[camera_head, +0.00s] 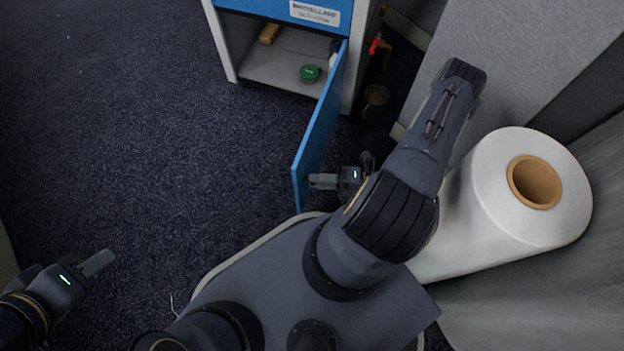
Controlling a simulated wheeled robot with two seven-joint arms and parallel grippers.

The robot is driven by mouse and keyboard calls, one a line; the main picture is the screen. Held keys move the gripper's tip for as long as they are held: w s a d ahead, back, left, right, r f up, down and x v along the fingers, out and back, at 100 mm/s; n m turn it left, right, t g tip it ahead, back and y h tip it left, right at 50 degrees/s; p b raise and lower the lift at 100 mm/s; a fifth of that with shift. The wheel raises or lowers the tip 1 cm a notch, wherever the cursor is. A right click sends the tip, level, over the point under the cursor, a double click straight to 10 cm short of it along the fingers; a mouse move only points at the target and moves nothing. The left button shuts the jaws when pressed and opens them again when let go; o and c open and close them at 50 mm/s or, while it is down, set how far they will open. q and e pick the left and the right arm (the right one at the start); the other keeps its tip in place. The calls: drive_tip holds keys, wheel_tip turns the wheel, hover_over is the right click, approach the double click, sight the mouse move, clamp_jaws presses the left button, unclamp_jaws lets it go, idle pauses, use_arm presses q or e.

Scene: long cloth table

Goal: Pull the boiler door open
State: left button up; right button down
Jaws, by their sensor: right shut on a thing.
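The blue boiler door (319,125) stands swung out from the right side of a blue and white cabinet (225,45), seen nearly edge-on. The cabinet's lower compartment is exposed. My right gripper (322,181) is at the outer end of the door, on its right face, and is shut on it. The exact part between the fingers is too small to make out. My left gripper (97,262) is over the floor at the lower left, far from the door, with nothing visible at its fingertips. The gap between its fingers cannot be seen.
A green round object (310,73) and a yellow-brown block (269,33) are in the compartment. A red-handled fitting (377,45) is right of the cabinet. The dark carpet (150,130) left of the door is clear.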

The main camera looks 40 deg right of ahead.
use_arm(q)
drive_tip(key=shift+s+d+f, duration=0.1)
drive_tip(key=shift+s+d, duration=0.05)
drive_tip(key=shift+s, duration=0.3)
use_arm(e)
drive_tip(key=shift+s+d+g, duration=0.3)
drive_tip(key=shift+d, duration=0.05)
drive_tip(key=c, duration=1.1)
unclamp_jaws()
drive_tip(key=shift+c, duration=0.2)
